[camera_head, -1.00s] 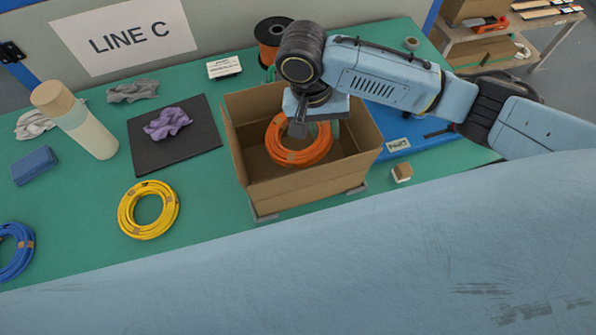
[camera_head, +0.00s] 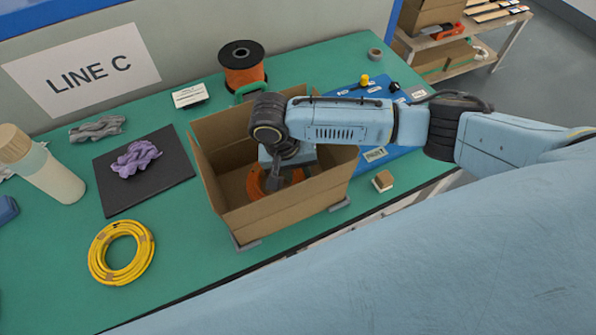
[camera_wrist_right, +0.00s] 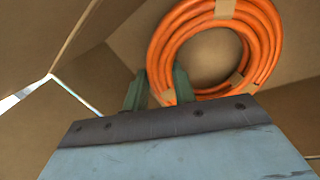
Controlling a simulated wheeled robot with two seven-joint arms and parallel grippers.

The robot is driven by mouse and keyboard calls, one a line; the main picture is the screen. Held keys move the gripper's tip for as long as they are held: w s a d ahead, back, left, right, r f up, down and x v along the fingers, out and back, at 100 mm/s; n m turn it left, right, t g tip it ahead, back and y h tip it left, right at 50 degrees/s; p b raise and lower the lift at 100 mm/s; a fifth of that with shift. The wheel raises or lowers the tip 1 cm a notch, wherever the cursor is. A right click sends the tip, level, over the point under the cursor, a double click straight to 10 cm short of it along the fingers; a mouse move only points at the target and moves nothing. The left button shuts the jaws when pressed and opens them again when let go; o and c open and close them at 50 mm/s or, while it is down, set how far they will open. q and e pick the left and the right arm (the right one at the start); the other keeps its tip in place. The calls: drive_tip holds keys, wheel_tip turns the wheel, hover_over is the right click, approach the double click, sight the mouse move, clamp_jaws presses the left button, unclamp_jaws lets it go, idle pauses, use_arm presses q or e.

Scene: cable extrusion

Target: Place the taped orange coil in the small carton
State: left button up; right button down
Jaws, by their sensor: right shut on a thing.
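The orange coil (camera_head: 257,184), bound with tan tape, is inside the small open carton (camera_head: 285,210), low down and mostly hidden by my right wrist and the carton's front wall. My right gripper (camera_head: 272,182) reaches down into the carton. In the right wrist view the coil (camera_wrist_right: 263,40) is large, with brown carton walls around it. The right gripper (camera_wrist_right: 157,88) is shut on the coil's near edge there. I cannot tell whether the coil touches the carton's floor. My left gripper is not in view.
A yellow coil (camera_head: 121,252) lies left of the carton on the green table. A small block (camera_head: 383,181) sits at right.

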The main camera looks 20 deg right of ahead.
drive_tip(key=shift+f, duration=0.1)
drive_tip(key=c, duration=1.1)
unclamp_jaws()
drive_tip(key=shift+c, duration=0.2)
drive_tip(key=p+v, duration=0.2)
drive_tip(key=v, duration=1)
drive_tip(key=shift+p, duration=0.4)
drive_tip(key=shift+a, duration=0.1)
